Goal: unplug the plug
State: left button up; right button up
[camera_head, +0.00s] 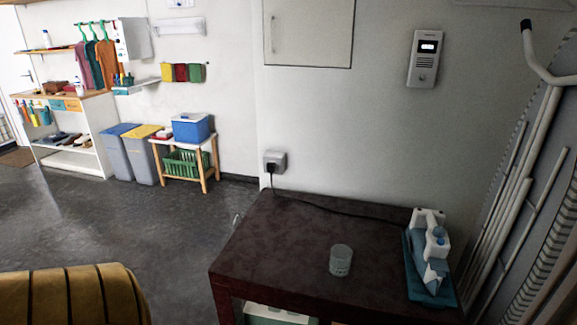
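A black plug (271,169) sits in a grey wall socket box (276,157), low on the white wall just above the back left corner of a dark red table. A dark cord (330,208) runs from the plug side along the back of the table toward a white and blue iron (433,250). The iron stands on a blue base (416,270) at the table's right end. Neither of my grippers shows in this view.
The dark table (290,245) carries a clear cup (341,260) near its middle. A folded ironing board or rack (530,180) leans at the right. A yellow striped cushioned thing (70,295) fills the lower left. Open floor (150,220) lies left of the table.

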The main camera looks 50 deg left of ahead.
aim_at(270, 166)
jog(key=u, duration=1.7)
jog(key=j+z, duration=0.1)
jog(key=z, duration=0.25)
jog(key=i+j+z, duration=0.25)
jog(key=j, duration=0.25)
jog(key=j+z, duration=0.2)
jog(key=j, duration=0.25)
jog(key=j+z, duration=0.25)
jog(key=j, duration=0.3)
jog(key=j+z, duration=0.15)
jog(key=j, duration=3)
jog(key=i, duration=0.05)
